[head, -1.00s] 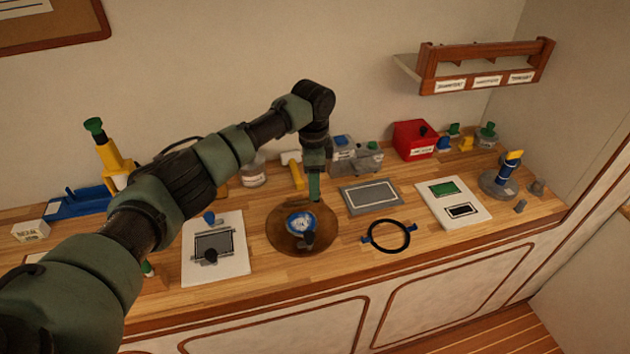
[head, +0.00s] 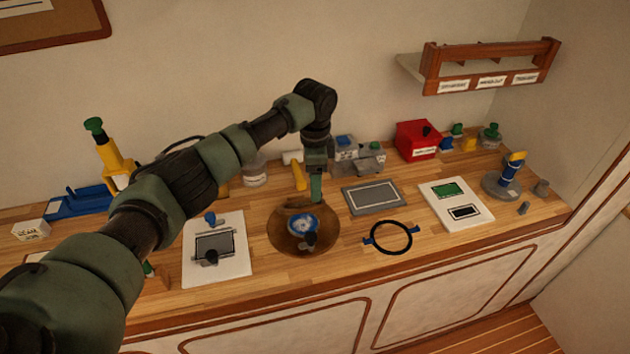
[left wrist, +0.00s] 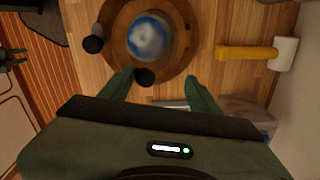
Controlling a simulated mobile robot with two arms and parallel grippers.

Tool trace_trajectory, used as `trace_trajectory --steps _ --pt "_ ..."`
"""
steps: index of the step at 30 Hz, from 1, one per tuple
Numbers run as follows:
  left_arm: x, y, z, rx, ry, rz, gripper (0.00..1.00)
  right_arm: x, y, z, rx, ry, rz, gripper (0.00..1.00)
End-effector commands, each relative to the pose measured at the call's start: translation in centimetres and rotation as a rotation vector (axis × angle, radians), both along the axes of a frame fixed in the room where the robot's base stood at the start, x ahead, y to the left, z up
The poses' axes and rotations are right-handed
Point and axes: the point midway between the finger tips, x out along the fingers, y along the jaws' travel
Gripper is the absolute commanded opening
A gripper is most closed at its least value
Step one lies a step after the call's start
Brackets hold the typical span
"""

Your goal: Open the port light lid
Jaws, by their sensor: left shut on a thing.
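The port light appears to be a round brown fitting (head: 275,238) on the bench with a blue and white round centre (head: 303,224). A black knob (head: 308,240) stands at its near side. The fitting also shows in the left wrist view (left wrist: 181,40), with a second black knob (left wrist: 145,76) at its edge. My left gripper (head: 317,199) reaches down at the fitting's far right edge. A dark forked shape (left wrist: 13,58) may be my right gripper.
A yellow-handled mallet (left wrist: 247,53) lies behind the fitting. To the right are a grey framed panel (head: 374,197) and a black ring (head: 391,251) with blue tabs. A white board (head: 195,258) lies left. The bench front is mostly clear.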

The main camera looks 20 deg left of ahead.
Motion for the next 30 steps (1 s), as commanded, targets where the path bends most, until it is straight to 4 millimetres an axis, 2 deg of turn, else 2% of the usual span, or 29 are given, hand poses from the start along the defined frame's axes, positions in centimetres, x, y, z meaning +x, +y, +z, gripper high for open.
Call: trace_trajectory --steps 4,15,20,30 --pt "0.2 0.4 1.2 0.009 -0.010 0.006 0.45 0.0 0.0 -0.7 0.000 0.000 0.000 0.36" --pt "-0.4 -0.2 7.2 0.003 -0.010 0.002 0.45 0.4 -0.1 -2.3 -0.001 -0.004 0.001 0.36" --pt "-0.6 -0.2 8.1 0.003 -0.007 0.001 0.45 0.3 -0.1 -2.4 -0.002 -0.004 0.001 0.36" --pt "-0.6 -0.2 8.2 0.003 -0.006 0.000 0.45 0.2 -0.2 -2.3 -0.003 -0.003 0.001 0.36"
